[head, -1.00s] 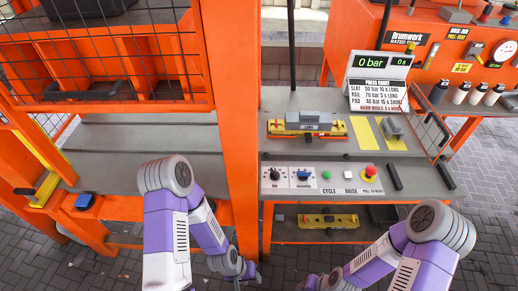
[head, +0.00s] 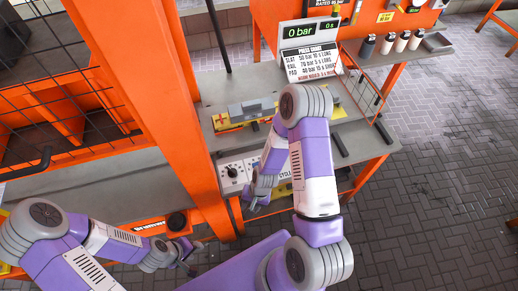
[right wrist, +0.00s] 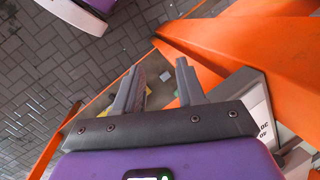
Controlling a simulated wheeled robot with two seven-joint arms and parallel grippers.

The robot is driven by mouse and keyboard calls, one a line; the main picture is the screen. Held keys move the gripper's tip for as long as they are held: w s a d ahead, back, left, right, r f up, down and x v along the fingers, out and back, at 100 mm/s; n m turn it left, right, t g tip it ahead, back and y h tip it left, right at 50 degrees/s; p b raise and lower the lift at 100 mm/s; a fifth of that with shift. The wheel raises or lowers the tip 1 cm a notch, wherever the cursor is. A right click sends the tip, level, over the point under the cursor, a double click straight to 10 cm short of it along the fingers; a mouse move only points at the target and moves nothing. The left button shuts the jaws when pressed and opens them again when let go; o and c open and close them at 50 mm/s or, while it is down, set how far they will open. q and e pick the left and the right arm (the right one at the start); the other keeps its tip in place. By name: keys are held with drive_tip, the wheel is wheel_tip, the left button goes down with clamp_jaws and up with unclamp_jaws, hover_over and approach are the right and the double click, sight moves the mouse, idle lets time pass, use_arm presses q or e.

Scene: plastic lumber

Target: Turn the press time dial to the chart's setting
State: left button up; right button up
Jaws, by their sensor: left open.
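The control panel (head: 226,185) is on the front of the orange press bench in the head view. A black dial (head: 232,172) shows on its white plate. The rest of the panel is largely behind my right arm, and I cannot read which dial sets the time. The press chart (head: 309,62) lists rows for slat, rail and a third part. The display (head: 309,30) above it reads 0 bar and 0 s. My right gripper (head: 252,208) is low in front of the panel; its fingers (right wrist: 158,68) are apart and empty. My left gripper (head: 190,270) is open, low at the left.
An orange post (head: 165,110) stands left of the panel. A yellow mould with a grey block (head: 248,110) lies on the bench top. A wire cage (head: 45,90) is at the left. Paved floor (head: 440,190) is clear on the right.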

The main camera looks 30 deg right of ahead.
drive_tip(key=w+d+r+m+p, duration=0.1)
drive_tip(key=d+r, duration=0.1)
drive_tip(key=w+d+r+m+p, duration=0.1)
drive_tip(key=w+d+r+m, duration=0.1)
drive_tip(key=w+d+r+m+p, duration=0.1)
drive_tip(key=w+d+r+m, duration=0.1)
drive_tip(key=r, duration=0.1)
drive_tip(key=shift+w+d+r, duration=0.1)
drive_tip(key=shift+w+d, duration=0.05)
drive_tip(key=shift+d, duration=0.05)
drive_tip(key=w+d+r+m+y, duration=0.1)
drive_tip(key=w+d+r+m, duration=0.5)
drive_tip(key=d+m, duration=0.15)
drive_tip(key=shift+t, duration=0.4)
drive_tip(key=x, duration=0.7)
drive_tip(key=shift+a+b, duration=0.3)
use_arm(q)
wheel_tip(320, 180, up, 4)
drive_tip(key=shift+w+r, duration=0.1)
use_arm(e)
clamp_jaws()
